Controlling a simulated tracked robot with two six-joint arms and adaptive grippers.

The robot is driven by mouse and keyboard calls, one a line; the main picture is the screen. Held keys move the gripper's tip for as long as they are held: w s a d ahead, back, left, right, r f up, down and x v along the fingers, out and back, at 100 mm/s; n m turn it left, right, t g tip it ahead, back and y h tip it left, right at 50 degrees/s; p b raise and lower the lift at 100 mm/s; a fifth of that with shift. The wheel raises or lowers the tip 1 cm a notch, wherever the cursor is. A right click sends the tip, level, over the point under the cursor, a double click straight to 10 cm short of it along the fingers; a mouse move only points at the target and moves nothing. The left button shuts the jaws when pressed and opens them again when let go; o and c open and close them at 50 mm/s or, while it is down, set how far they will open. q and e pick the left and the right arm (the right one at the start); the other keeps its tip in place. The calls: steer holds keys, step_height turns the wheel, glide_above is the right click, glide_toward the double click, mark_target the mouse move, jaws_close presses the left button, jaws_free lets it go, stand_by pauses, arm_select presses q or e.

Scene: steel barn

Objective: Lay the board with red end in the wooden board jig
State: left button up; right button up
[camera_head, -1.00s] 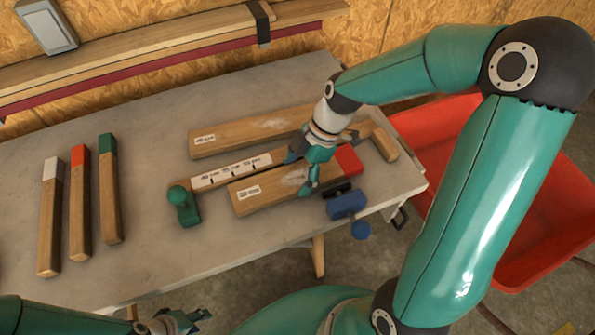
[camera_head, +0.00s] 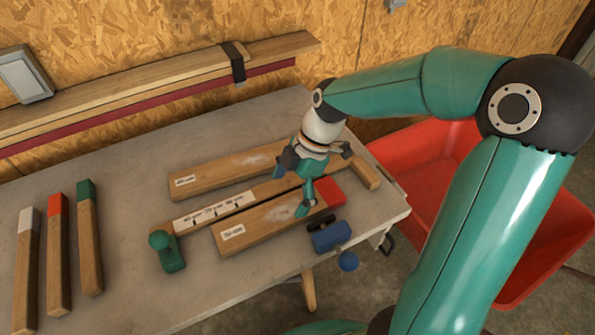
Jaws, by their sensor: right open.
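A wide wooden board with a red end (camera_head: 262,224) lies flat along the near side of a labelled wooden strip (camera_head: 215,210), which looks like part of the board jig. Its red end (camera_head: 331,192) points right. A similar wide piece (camera_head: 215,172) lies along the strip's far side. My right gripper (camera_head: 297,186) is open over the right part of these pieces, one finger low at the red-ended board. I cannot tell if that finger touches it. The gripper hides part of the strip and board. My left gripper is out of view.
A narrow red-tipped board (camera_head: 57,255) lies at left between white-tipped (camera_head: 27,275) and green-tipped (camera_head: 89,240) ones. A green-knobbed fitting (camera_head: 166,252) and a blue piece (camera_head: 330,237) sit beside the strip. A red bin (camera_head: 425,170) stands right of the table (camera_head: 130,200).

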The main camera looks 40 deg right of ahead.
steer(key=v, duration=0.6)
steer(key=shift+r, duration=0.3)
steer(key=shift+s+d, duration=0.1)
steer(key=shift+d, duration=0.05)
